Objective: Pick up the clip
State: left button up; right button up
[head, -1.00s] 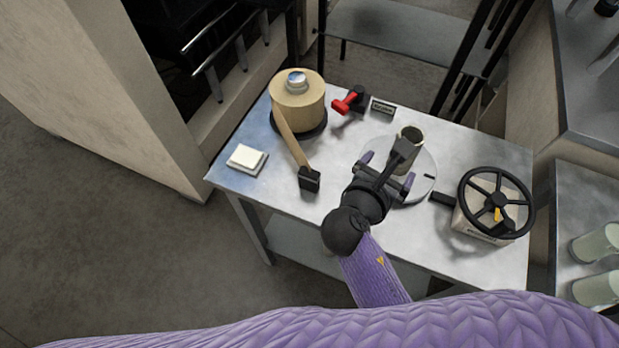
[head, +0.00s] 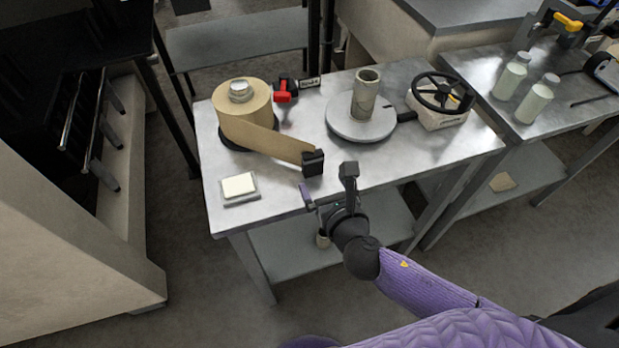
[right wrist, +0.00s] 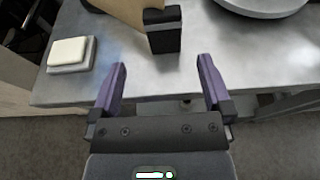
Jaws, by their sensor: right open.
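The clip (head: 313,162) is a small black block at the free end of the kraft paper strip (head: 262,137), near the table's front edge. It also shows in the right wrist view (right wrist: 162,31), at the top centre, ahead of my fingers. My right gripper (head: 328,184) is open and empty at the table's front edge, just in front of the clip and apart from it. Its two purple fingers (right wrist: 160,85) are spread wide in the right wrist view, with the clip beyond the gap between them. My left gripper is not in view.
The kraft roll (head: 243,108) stands at the table's left. A white pad (head: 239,186) lies at the front left corner. A red-handled device (head: 284,93), a round plate with a grey core (head: 362,118) and a black handwheel (head: 443,92) stand further back and right.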

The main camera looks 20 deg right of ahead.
aim_at(315, 162)
jog(key=x, duration=0.2)
jog(key=b+x, duration=0.1)
jog(key=x, duration=0.2)
jog(key=b+x, duration=0.1)
jog(key=x, duration=0.2)
jog(key=shift+w+d+r, duration=0.15)
jog(key=shift+d+r, duration=0.1)
jog(key=shift+w, duration=0.35)
jog(key=shift+s, duration=0.1)
grip_shut()
